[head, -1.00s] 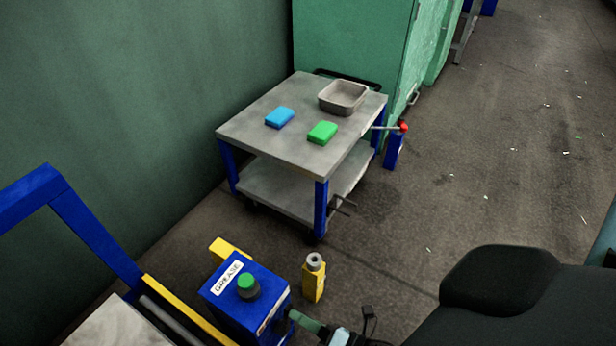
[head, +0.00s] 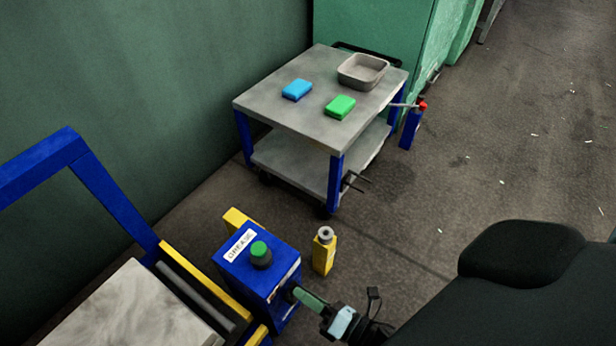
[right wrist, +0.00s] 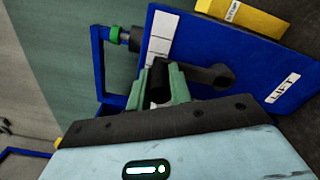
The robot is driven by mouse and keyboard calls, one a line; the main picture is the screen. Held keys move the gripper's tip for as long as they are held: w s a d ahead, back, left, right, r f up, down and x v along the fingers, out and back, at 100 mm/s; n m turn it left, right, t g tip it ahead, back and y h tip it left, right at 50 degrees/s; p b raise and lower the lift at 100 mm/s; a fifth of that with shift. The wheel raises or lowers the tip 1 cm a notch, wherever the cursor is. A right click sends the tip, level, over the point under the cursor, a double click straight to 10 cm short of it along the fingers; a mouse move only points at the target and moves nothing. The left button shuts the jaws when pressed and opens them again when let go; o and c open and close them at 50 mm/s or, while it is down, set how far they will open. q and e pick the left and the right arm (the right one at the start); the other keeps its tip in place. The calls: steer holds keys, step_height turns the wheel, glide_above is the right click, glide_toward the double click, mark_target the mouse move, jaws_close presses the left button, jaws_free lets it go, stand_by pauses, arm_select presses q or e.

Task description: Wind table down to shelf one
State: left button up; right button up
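The lift table's grey top (head: 130,312) shows at the lower left, beside a yellow-edged blue frame. Next to it is a blue box (head: 240,275) with a GREASE label and a green-topped knob (head: 260,252). My right gripper (head: 300,296) is at the box's right side. In the right wrist view, a dark crank (right wrist: 210,76) sits on a blue panel (right wrist: 265,60) marked LIFT. The green fingers of my right gripper (right wrist: 163,84) are closed around its dark handle (right wrist: 160,78). My left gripper is not in view.
A grey two-shelf trolley (head: 265,118) stands against the wall, carrying a blue block (head: 297,90), a green block (head: 340,107) and a grey tray (head: 362,72). A yellow bottle-like part (head: 324,255) stands beside the blue box.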

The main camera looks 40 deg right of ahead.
steer(key=o, duration=0.4)
steer(key=shift+a, duration=0.1)
steer(key=p+v, duration=0.1)
steer(key=v, duration=0.7)
stand_by(0.5)
